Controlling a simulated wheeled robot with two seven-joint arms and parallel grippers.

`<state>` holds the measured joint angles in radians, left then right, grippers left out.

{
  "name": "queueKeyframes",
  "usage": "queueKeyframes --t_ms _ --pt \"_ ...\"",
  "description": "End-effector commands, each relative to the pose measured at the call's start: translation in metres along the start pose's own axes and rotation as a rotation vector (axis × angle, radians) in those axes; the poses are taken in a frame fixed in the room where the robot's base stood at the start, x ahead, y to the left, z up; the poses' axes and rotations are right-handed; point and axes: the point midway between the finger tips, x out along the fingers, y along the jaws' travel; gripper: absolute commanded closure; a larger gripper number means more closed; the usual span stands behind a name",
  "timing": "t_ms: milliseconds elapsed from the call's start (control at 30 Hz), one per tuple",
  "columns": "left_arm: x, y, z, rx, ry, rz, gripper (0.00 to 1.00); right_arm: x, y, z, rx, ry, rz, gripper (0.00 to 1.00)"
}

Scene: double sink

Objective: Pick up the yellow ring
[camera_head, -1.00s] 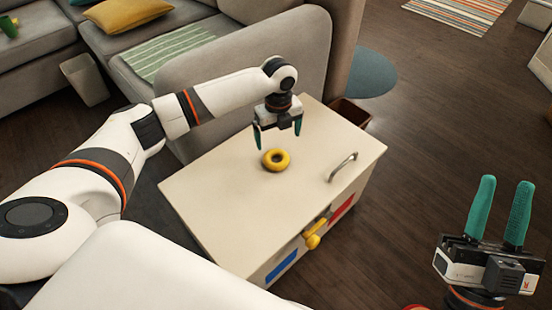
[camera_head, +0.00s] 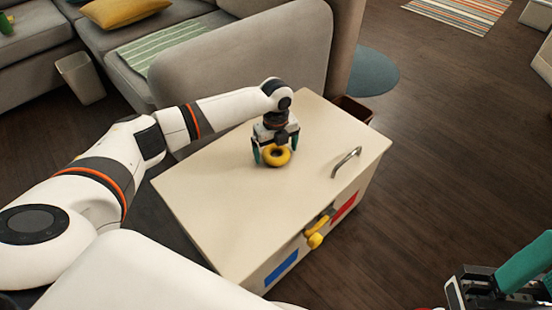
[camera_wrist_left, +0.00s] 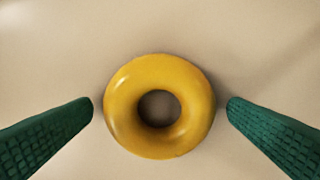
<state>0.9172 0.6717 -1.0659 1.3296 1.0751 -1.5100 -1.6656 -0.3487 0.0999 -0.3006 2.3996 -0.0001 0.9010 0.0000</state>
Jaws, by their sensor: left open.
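The yellow ring (camera_head: 277,156) lies flat on the cream top of a low cabinet. My left gripper (camera_head: 275,160) is lowered over it and open, with one green finger on each side. In the left wrist view the ring (camera_wrist_left: 159,106) sits between the two fingertips (camera_wrist_left: 160,105), with a small gap on both sides. The tabletop shows through its hole. My right gripper is partly in view at the lower right corner, away from the cabinet. One green finger (camera_head: 525,262) shows and the rest is cut off by the frame edge.
The cabinet top (camera_head: 225,205) is otherwise clear apart from a metal handle (camera_head: 346,162) at its right. A yellow latch (camera_head: 317,232) is on the cabinet's front. A grey sofa (camera_head: 240,60) stands behind. Dark wooden floor lies open to the right.

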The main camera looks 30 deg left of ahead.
Motion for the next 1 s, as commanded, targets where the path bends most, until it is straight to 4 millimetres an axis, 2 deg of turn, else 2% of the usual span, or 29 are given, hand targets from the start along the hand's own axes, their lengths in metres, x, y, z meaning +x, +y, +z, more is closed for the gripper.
queueKeyframes --t_ms 33,233,533,800,867,1000 --pt "0.005 0.0 0.0 0.0 0.001 0.001 0.02 -0.004 0.0 -0.001 0.0 0.0 0.0 0.64" --pt "0.004 0.0 0.0 0.0 0.001 0.001 0.02 -0.002 0.0 0.0 0.0 0.0 0.0 0.64" --pt "0.004 0.0 0.0 0.0 0.001 0.001 0.49 -0.002 0.0 -0.001 0.0 0.001 0.001 0.64" --pt "0.0 0.001 0.0 0.0 0.001 0.002 0.5 0.001 0.0 0.0 0.0 0.001 0.0 0.64" --pt "-0.006 0.001 0.0 0.0 0.001 0.003 0.5 0.004 0.0 0.001 0.0 0.001 0.0 0.64" --pt "-0.034 0.001 0.0 0.0 0.001 0.004 0.5 0.019 0.0 0.004 0.0 0.001 0.0 0.64"
